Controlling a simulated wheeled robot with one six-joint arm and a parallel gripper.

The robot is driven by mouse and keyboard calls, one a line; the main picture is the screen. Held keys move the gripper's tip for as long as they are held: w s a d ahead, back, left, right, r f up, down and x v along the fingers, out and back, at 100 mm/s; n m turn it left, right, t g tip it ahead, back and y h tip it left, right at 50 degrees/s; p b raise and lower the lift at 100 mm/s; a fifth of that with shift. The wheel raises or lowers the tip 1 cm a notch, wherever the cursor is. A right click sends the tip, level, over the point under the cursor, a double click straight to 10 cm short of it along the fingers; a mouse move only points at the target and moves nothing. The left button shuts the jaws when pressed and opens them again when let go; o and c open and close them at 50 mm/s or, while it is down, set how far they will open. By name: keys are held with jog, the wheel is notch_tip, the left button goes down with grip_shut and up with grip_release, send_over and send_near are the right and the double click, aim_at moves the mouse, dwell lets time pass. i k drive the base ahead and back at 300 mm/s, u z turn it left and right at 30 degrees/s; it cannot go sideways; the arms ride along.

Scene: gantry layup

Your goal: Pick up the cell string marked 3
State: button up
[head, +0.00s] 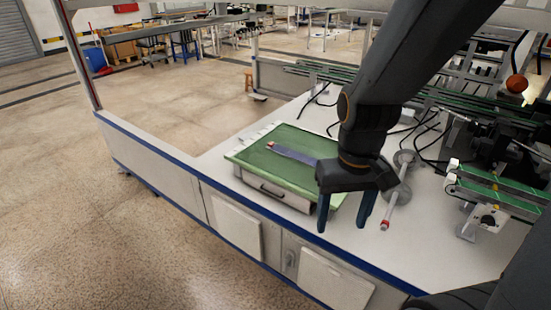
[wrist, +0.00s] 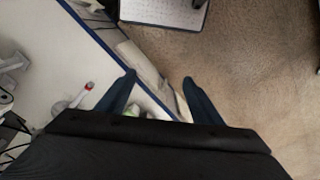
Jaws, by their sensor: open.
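A thin blue-grey strip (head: 292,154) with a reddish left end lies on the green mat (head: 258,158) in the head view. It looks like a cell string, but no number can be read on it. My gripper (head: 342,227) is open and empty, with its two blue fingers pointing down, to the right of the mat and in front of its right part. In the wrist view the open fingers (wrist: 158,82) hang over the edge of the bench, with no strip between them. My arm hides part of the mat's right side.
The mat lies on a grey box with a dark handle (head: 270,189) on the white bench (head: 420,235). A white and red rod (head: 389,217) lies right of my gripper. Green conveyor rails (head: 495,192) and cables stand at the right. Open floor (head: 90,215) lies left.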

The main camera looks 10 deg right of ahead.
aim_at(308, 160)
jog(key=u, duration=1.85)
jog(key=i, duration=1.55)
jog(key=z, duration=3.25)
jog(key=i, duration=0.5)
jog(key=z, duration=0.05)
